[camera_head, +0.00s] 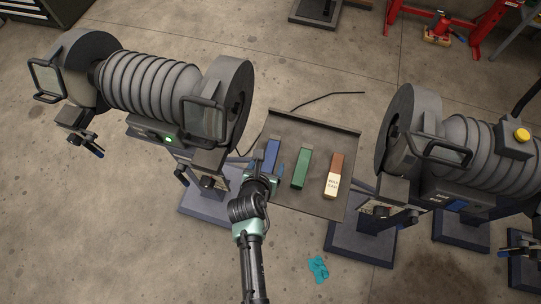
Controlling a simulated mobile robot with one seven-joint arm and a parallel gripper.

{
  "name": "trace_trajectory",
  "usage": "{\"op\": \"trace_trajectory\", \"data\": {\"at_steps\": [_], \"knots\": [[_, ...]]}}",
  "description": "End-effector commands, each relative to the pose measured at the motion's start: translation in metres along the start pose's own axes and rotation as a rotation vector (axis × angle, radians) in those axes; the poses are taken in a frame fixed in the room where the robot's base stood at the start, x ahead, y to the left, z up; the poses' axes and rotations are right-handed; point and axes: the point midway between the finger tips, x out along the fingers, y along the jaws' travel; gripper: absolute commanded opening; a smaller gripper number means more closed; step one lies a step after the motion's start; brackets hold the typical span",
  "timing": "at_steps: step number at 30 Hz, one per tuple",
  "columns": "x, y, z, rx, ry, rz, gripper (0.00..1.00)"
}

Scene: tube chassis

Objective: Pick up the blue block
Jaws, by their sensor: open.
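The blue block (271,154) lies on a dark tray (325,126) between two machines, at the tray's left side. My gripper (265,177) is over the near end of the blue block and hides part of it. It is open, with nothing seen held in it. I cannot tell from this view how high it is above the block or whether it touches it.
A green block (301,168) and a brown-and-white block (333,176) lie to the right on the tray. A bench grinder (150,85) stands left and another (450,150) right, close on both sides. A teal cloth (318,269) lies on the floor.

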Motion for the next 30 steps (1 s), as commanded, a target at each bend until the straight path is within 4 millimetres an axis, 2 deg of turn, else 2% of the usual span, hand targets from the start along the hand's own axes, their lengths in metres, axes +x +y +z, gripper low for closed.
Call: {"op": "trace_trajectory", "data": {"at_steps": [3, 10, 22, 23, 30], "knots": [[0.0059, 0.0, 0.0, -0.001, 0.0, 0.0, 0.78], [0.0059, 0.0, 0.0, -0.001, 0.0, 0.0, 0.76], [0.0057, 0.0, 0.0, -0.001, 0.0, 0.0, 0.04], [0.0057, 0.0, 0.0, -0.001, 0.0, 0.0, 0.0], [0.0054, 0.0003, 0.0019, -0.001, -0.004, 0.001, 0.0]]}}
